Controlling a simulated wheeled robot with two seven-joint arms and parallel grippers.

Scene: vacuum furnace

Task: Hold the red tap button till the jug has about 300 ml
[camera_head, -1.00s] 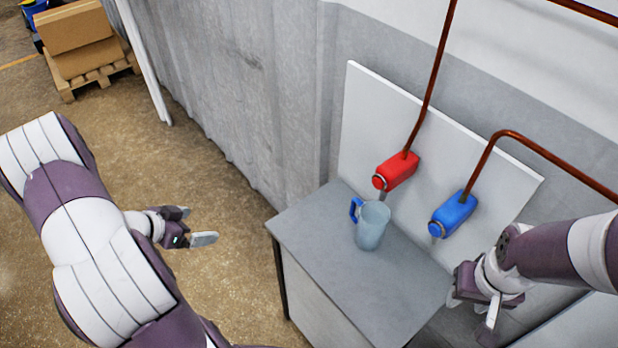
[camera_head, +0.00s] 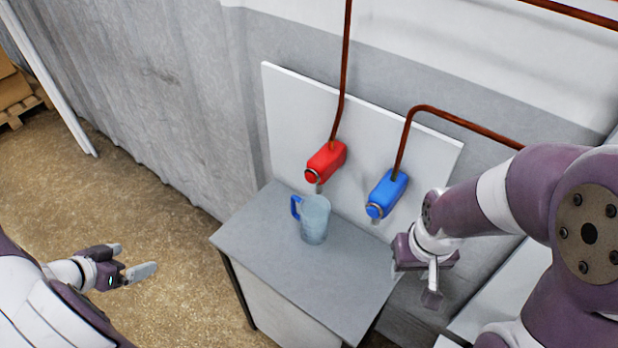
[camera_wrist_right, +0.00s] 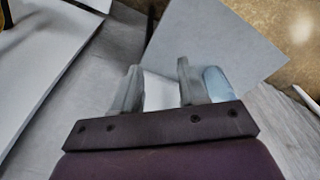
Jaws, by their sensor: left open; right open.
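The red tap (camera_head: 326,161) is on a white wall panel, with its round button end facing out and a spout below. The clear jug (camera_head: 315,220) with a blue handle stands upright on the grey cabinet top (camera_head: 262,234), just in front of and below the red tap. Its water level cannot be made out. My left gripper (camera_head: 136,260) is open and empty, left of the cabinet. My right gripper (camera_head: 420,285) is open and empty, right of the jug near the cabinet's right edge; its fingers (camera_wrist_right: 158,85) show in the right wrist view, with the jug (camera_wrist_right: 218,84) partly hidden beside them.
A blue tap (camera_head: 387,193) sits right of the red one, close to my right arm. Copper pipes (camera_head: 345,75) rise from the taps. A ribbed grey wall (camera_head: 150,80) stands behind. The floor left of the cabinet is clear.

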